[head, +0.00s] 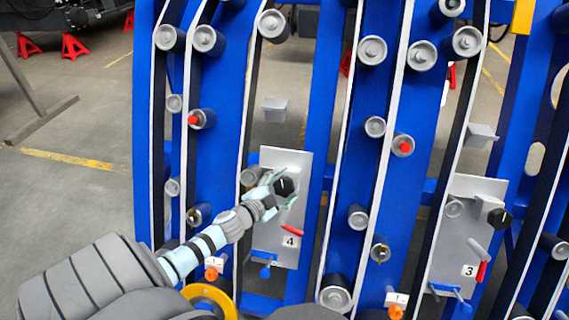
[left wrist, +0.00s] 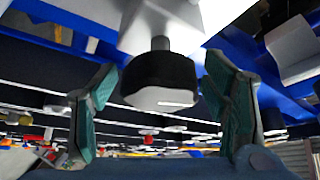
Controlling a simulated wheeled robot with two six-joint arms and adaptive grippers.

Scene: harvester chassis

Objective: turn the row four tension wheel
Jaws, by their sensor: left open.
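The row four tension wheel (head: 284,186) is a black knob with a white mark, on a grey plate (head: 272,240) labelled 4. My left gripper (head: 280,189) is at this wheel, with its teal fingers around it. In the left wrist view the black wheel (left wrist: 160,78) hangs on a short shaft between the two open fingers (left wrist: 163,115). Gaps show between the wheel and both fingers there. My right gripper is not in view.
A red-handled lever (head: 292,230) sits just below the wheel on the same plate. A similar plate labelled 3 (head: 462,240) with its own black wheel (head: 499,218) stands to the right. Blue frame members, belts and grey rollers (head: 204,39) surround both plates.

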